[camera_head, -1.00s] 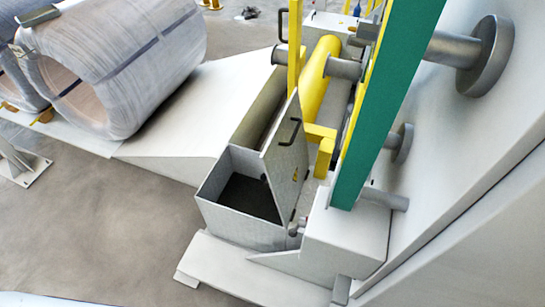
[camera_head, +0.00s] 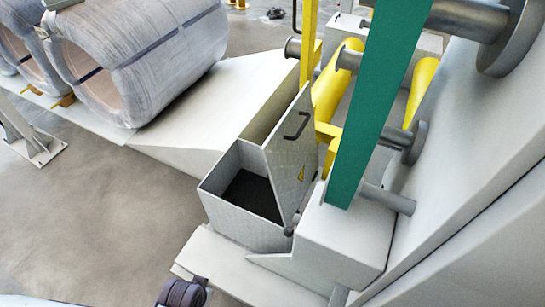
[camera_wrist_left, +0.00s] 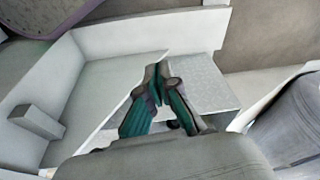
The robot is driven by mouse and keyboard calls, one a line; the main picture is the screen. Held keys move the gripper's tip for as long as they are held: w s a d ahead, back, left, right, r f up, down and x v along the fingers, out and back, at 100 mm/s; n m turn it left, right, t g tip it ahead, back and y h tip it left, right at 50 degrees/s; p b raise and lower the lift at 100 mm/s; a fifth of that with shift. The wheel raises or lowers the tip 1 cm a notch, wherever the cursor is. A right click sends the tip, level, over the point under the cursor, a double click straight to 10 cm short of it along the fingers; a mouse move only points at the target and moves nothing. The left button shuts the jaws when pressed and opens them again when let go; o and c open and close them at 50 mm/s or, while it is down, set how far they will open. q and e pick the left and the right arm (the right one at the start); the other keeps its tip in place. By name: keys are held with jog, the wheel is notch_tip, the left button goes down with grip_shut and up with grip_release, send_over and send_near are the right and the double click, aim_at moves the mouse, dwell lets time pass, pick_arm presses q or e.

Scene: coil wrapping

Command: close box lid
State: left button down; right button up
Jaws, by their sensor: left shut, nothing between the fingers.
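The grey metal box (camera_head: 233,228) stands open in the head view, with a dark inside. Its lid (camera_head: 283,160) is raised steeply at the box's right side and carries a black handle (camera_head: 297,125) and a small yellow warning mark. My left gripper (camera_wrist_left: 158,82) shows in the left wrist view with its green-padded fingers together and empty. A grey metal panel (camera_wrist_left: 205,88) lies beyond the fingers; I cannot tell whether it is part of the box. In the head view only a dark part of my arm shows at the bottom edge. My right gripper is not in view.
A green post (camera_head: 372,110) and grey rollers (camera_head: 402,143) stand right of the lid. Yellow parts (camera_head: 334,85) stand behind it. A large wire coil (camera_head: 145,60) rests at the upper left. A pale plate (camera_head: 225,268) lies before the box.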

pick_arm(q)
jog(key=w+d+r+m+t+y+b, duration=0.1)
jog(key=w+d+r+m+t, duration=0.2)
jog(key=w+r, duration=0.4)
jog(key=w+d+r+m+t+y+b, duration=0.15)
jog(key=w+r+t, duration=0.35)
jog(key=r, duration=0.5)
jog(key=w+d+r+m+t+h, duration=0.3)
jog(key=d+r+m, duration=0.2)
jog(key=d, duration=0.2)
jog(key=w+d+r+m+t+h, duration=0.2)
jog(key=w+d+r+m+t, duration=0.15)
jog(key=d+r+m, duration=0.3)
jog(key=shift+n, duration=0.4)
jog(key=shift+w+a+f+p, duration=0.2)
jog(key=shift+w+f+p, duration=0.15)
jog(key=shift+w, duration=1.6)
jog(key=shift+w+a+f+p, duration=0.2)
jog(key=shift+w+a+f, duration=0.1)
jog(key=shift+w, duration=1.65)
jog(key=shift+w+a+f+p, duration=0.15)
jog(key=shift+w+f+p, duration=0.2)
jog(key=shift+w, duration=1.6)
